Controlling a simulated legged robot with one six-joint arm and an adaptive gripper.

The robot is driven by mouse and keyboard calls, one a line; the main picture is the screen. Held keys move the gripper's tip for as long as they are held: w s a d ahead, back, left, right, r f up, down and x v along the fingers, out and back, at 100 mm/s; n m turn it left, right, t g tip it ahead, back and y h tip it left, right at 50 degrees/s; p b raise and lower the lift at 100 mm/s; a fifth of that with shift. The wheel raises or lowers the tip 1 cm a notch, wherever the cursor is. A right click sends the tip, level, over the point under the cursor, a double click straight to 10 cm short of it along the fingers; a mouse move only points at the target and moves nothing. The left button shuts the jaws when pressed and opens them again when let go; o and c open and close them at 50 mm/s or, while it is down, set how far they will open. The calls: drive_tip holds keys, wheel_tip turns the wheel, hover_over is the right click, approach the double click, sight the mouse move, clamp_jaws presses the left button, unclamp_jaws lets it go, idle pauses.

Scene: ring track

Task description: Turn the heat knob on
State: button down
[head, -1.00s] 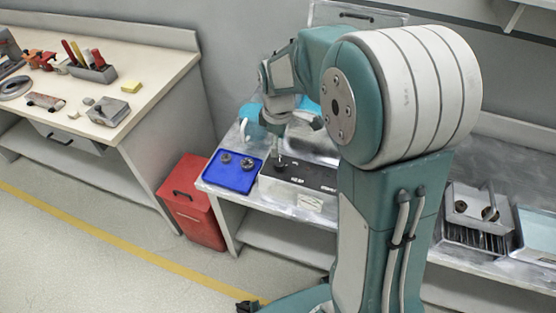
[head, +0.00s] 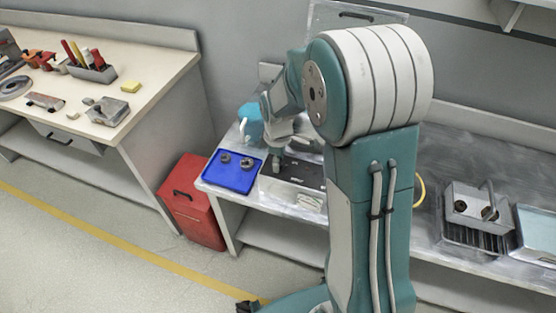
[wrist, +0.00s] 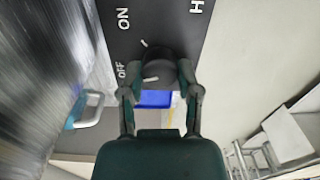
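The heat knob (wrist: 157,68) is a round black knob on a dark panel (wrist: 104,33) in the wrist view. ON and OFF are printed to its left. One white mark lies beside the knob toward ON, another at its edge near OFF. My gripper (wrist: 157,84) has its two fingers on either side of the knob. The right finger looks very close to it; contact at the left finger is hard to see. In the head view my gripper (head: 277,165) points down at the dark-topped heater box (head: 308,198), and the knob is hidden there.
A blue tray (head: 232,180) with two dark round parts lies left of the box. A blue bottle-like object (head: 250,122) stands behind. A red bin (head: 196,222) is on the floor left of the bench. A metal device (head: 470,207) stands at the right.

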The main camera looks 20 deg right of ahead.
drive_tip(key=shift+m, duration=0.3)
drive_tip(key=m, duration=0.9)
drive_tip(key=shift+m, duration=0.4)
drive_tip(key=shift+d+m, duration=0.1)
drive_tip(key=shift+m, duration=1.8)
drive_tip(key=shift+c, duration=1.5)
unclamp_jaws()
drive_tip(key=shift+f, duration=0.1)
drive_tip(key=shift+w, duration=0.1)
